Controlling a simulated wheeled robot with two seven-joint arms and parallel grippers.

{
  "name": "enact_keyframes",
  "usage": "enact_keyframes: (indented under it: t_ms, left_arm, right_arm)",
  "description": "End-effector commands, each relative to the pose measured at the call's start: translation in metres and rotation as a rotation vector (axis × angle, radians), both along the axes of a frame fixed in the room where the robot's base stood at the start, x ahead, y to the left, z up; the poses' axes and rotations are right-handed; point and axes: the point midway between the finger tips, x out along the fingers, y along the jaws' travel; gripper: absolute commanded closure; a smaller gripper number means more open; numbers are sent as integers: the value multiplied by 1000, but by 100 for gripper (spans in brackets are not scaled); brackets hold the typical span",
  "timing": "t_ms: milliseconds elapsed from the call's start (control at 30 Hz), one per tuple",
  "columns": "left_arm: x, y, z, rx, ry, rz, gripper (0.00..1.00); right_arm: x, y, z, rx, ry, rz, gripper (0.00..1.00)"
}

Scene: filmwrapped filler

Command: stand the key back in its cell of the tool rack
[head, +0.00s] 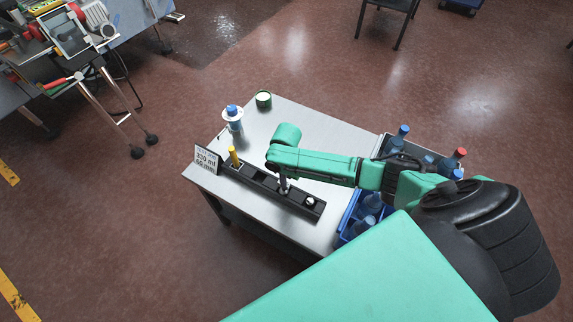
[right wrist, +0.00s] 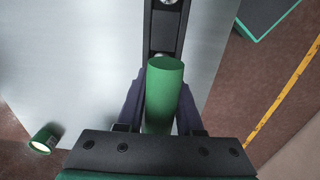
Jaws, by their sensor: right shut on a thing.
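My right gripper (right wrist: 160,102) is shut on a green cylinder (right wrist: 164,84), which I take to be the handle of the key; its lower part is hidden. In the head view my right gripper (head: 283,184) points down over the long black tool rack (head: 258,180). The rack (right wrist: 180,32) also shows beyond the green handle in the right wrist view. I cannot tell whether the key's lower end is inside a cell. A yellow-handled tool (head: 234,155) stands upright near the rack's left end. My left gripper is not in view.
The rack stands on a grey table (head: 305,118). A sign (head: 208,157) stands by the rack's left end. A blue-capped bottle (head: 233,118) and a green container (head: 264,99) stand farther back. A blue crate (head: 345,228) with bottles is at the right. The back of the table is mostly clear.

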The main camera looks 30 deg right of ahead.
Motion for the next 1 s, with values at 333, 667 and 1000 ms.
enact_keyframes:
  t_ms: [333,667,1000]
  left_arm:
    - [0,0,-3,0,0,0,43]
    - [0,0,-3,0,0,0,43]
    - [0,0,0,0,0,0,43]
  right_arm:
    - [0,0,-5,0,0,0,30]
    - [0,0,-2,0,0,0,30]
    - [0,1,68,0,-4,0,30]
